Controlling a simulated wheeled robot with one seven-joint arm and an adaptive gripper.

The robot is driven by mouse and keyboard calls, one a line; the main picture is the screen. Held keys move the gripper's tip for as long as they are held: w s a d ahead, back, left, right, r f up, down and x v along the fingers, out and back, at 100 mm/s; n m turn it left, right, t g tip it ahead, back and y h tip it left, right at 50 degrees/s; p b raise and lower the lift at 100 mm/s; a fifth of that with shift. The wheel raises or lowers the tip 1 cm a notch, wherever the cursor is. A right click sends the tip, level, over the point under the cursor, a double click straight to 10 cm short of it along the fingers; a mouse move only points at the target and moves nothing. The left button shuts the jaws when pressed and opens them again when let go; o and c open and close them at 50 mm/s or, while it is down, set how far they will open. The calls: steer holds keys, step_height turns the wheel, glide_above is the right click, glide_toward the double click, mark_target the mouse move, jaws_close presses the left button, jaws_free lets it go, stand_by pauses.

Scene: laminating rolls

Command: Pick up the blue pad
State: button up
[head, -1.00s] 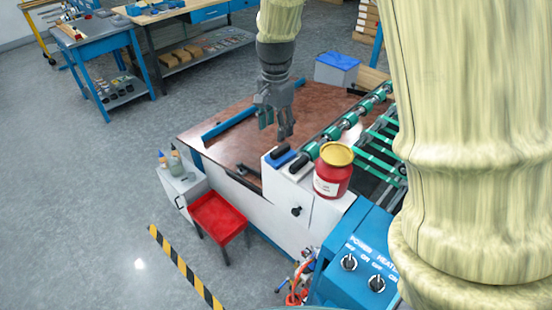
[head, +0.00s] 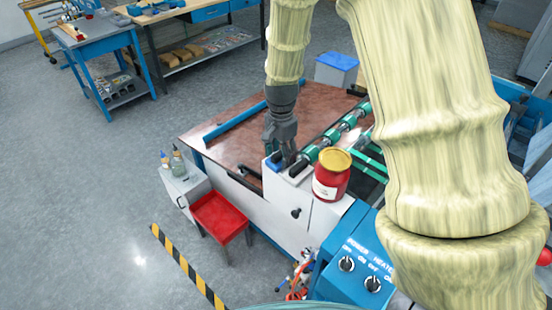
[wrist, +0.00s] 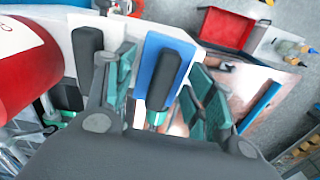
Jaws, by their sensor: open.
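The blue pad (wrist: 160,43) has a black handle and rests on the white end housing of the roll machine. In the head view the blue pad (head: 271,165) is partly hidden by my gripper (head: 281,152), which points down right over it. In the wrist view my open gripper (wrist: 163,78) has green-padded fingers, one on each side of the blue pad. The fingers look apart from it, and nothing is gripped. I cannot tell exactly how far above the housing the fingertips are.
A red can with a yellow lid (head: 332,174) stands just right. Green-banded rollers (head: 335,138) run behind.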

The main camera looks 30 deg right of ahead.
mark_target(280, 153)
steer(key=shift+s+f, duration=0.15)
steer(key=shift+f, duration=0.6)
steer(key=c, duration=0.6)
steer(key=shift+r, duration=0.25)
steer(key=shift+c, duration=0.2)
steer(key=shift+r+b, duration=1.3)
steer(key=shift+r, duration=3.6)
